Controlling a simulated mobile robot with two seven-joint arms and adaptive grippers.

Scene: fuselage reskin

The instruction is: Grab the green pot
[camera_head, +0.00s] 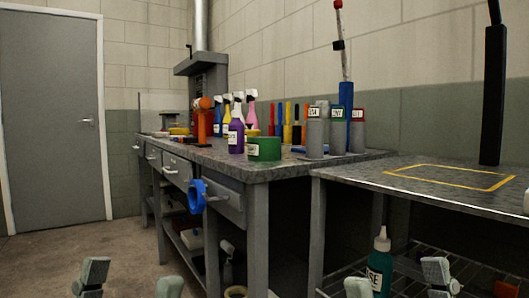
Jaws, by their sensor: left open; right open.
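The green pot (268,149) is a short green container with a white label. It stands on the grey workbench (215,158) near its front edge, just right of a purple spray bottle (237,134). My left gripper (129,282) is at the bottom left of the view, its two fingertips spread apart with nothing between them. My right gripper (398,281) is at the bottom right, also open, with its fingertips apart. Both grippers are low in the picture and well away from the pot. Only the fingertips of each show.
Labelled grey cylinders (316,134) stand right of the pot. Several spray bottles stand left and behind. A blue tape roll (196,196) hangs at the bench front. A lower table (420,180) with a yellow outline adjoins right. A teal bottle (380,268) stands below it. Floor at left is clear.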

